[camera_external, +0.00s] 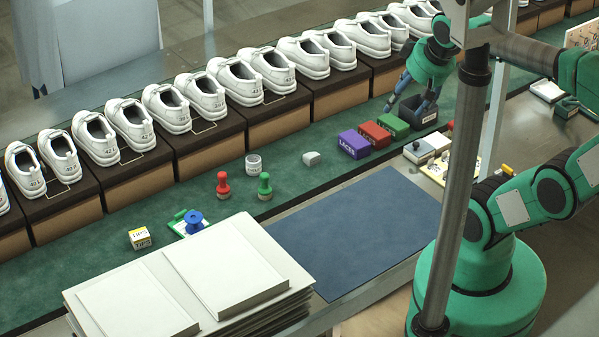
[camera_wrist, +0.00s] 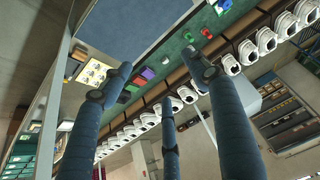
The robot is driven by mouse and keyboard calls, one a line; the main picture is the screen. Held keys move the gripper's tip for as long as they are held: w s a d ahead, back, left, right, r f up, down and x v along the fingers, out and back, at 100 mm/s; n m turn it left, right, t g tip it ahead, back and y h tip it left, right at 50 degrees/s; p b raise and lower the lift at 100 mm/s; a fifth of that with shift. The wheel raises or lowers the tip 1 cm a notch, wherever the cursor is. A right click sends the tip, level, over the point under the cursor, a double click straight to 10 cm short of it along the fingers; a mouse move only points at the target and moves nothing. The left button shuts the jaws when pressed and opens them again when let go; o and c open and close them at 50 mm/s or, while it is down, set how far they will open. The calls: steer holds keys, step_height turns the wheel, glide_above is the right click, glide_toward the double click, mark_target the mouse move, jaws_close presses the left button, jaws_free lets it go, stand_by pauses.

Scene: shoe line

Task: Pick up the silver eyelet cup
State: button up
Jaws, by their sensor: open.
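The silver eyelet cup (camera_external: 253,165) looks like a small pale grey, ribbed, round cup. It stands upright on the green belt, just behind and between the red and green stamps in the external view. I cannot clearly make it out in the wrist view. My gripper (camera_external: 405,110) is far to the right of it, above the far end of the bench, over a black open box (camera_external: 418,113). The fingers are spread with nothing between them. In the wrist view the fingers of my gripper (camera_wrist: 158,65) stand well apart and look across the belt.
A red stamp (camera_external: 223,185) and a green stamp (camera_external: 264,187) stand close by the cup. A white block (camera_external: 311,158) lies to its right, then purple (camera_external: 354,144), red (camera_external: 375,134) and green boxes (camera_external: 394,126). White shoes on boxes line the back. A blue mat (camera_external: 345,228) is bare.

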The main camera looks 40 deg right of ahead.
steer(key=w+n+g+b, duration=0.1)
steer(key=w+b, duration=0.1)
steer(key=w, duration=1.3)
steer(key=n+g+b, duration=0.3)
steer(key=n, duration=0.1)
glide_above(253, 159)
steer(key=s, duration=0.2)
step_height(253, 159, down, 38)
steer(key=shift+w+d+r+y, duration=0.2)
steer(key=shift+d+y, duration=0.1)
steer(key=shift+m, duration=0.3)
steer(key=shift+w+a+f+b, duration=0.15)
steer(key=shift+f+b, duration=0.2)
steer(key=shift+f, duration=1.05)
steer(key=shift+w+f+b, duration=0.2)
steer(key=shift+f+b, duration=0.15)
steer(key=shift+f, duration=1.1)
steer(key=shift+w+a+f+b, duration=0.15)
steer(key=shift+f+b, duration=0.2)
steer(key=shift+f, duration=1.05)
steer(key=shift+d, duration=0.1)
